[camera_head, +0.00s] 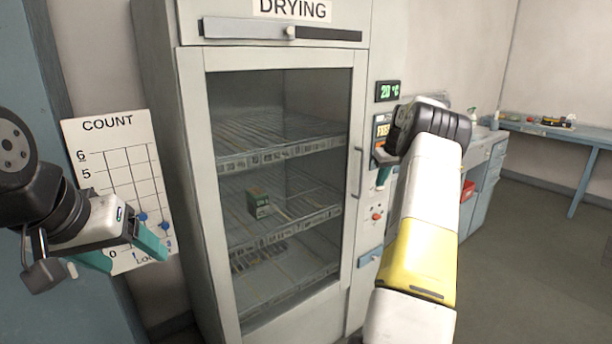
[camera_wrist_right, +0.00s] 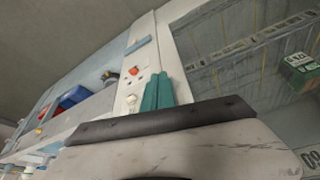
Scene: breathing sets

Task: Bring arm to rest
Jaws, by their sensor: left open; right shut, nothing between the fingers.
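My right arm reaches up in front of the drying cabinet's right side in the head view. Its gripper (camera_head: 383,177) is partly hidden behind the dark wrist, near the control panel. In the right wrist view the teal fingers (camera_wrist_right: 158,92) are together with nothing between them. My left gripper (camera_head: 128,254) is at the left, its teal fingers apart and empty, in front of the lower part of the COUNT board (camera_head: 105,160).
The drying cabinet (camera_head: 193,130) has its glass door closed, with a handle (camera_head: 357,172) at right. A green box (camera_head: 258,203) sits on a rack inside. Panel displays (camera_head: 387,91) are beside it. A blue bench (camera_head: 560,131) stands at far right; the floor before it is clear.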

